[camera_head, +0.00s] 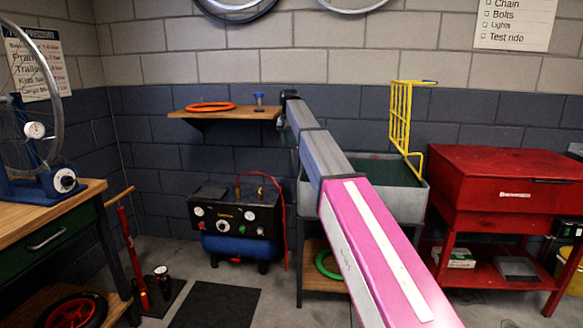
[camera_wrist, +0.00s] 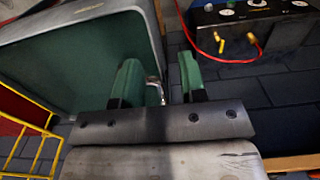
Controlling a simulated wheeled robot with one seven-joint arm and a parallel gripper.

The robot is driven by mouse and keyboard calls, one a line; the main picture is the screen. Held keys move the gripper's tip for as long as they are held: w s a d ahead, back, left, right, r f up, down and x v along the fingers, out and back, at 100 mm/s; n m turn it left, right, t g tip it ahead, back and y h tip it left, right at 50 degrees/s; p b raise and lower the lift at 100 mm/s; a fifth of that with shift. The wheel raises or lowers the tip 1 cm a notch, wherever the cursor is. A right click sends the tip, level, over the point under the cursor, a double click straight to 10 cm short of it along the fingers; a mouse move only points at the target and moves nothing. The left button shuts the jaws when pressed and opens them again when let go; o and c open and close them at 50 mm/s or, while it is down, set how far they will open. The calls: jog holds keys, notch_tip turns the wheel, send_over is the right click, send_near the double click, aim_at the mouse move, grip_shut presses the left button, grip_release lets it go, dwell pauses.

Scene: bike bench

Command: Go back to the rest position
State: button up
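My gripper shows in the wrist view (camera_wrist: 160,82) as two green-padded fingers standing apart, with a clear gap between them. A small shiny metal piece (camera_wrist: 154,90) shows beside the left finger; I cannot tell whether it touches the finger or lies behind it. I see nothing clamped between the fingers. In the head view my arm reaches forward from the lower right, and its dark far end is just right of the wooden wall shelf (camera_head: 225,114). The fingers are too small to make out there.
The grey basin (camera_head: 398,203) with a yellow rack (camera_head: 401,115) stands right of my arm. A red cabinet (camera_head: 495,190) is farther right. A black and blue compressor (camera_head: 235,222) is on the floor below the shelf, which bears an orange ring (camera_head: 211,107) and a blue-topped item (camera_head: 259,98).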

jog(key=s+d+f, duration=0.5)
jog(key=s+f, duration=0.3)
jog(key=f, duration=0.3)
jog(key=s+d+f+n, duration=0.1)
jog(key=s+d+f, duration=0.4)
jog(key=s+f, duration=0.55)
jog(key=s+d+f, duration=0.5)
jog(key=s+f, duration=0.2)
jog(key=f, duration=0.6)
jog(key=s+d+f, duration=0.2)
jog(key=s+f, duration=0.2)
jog(key=s, duration=0.3)
jog(key=s+d+f, duration=0.3)
jog(key=s+f, duration=0.1)
jog(key=s, duration=0.3)
jog(key=shift+s+f+n, duration=0.15)
jog(key=shift+s+n, duration=0.15)
jog(key=shift+s, duration=0.1)
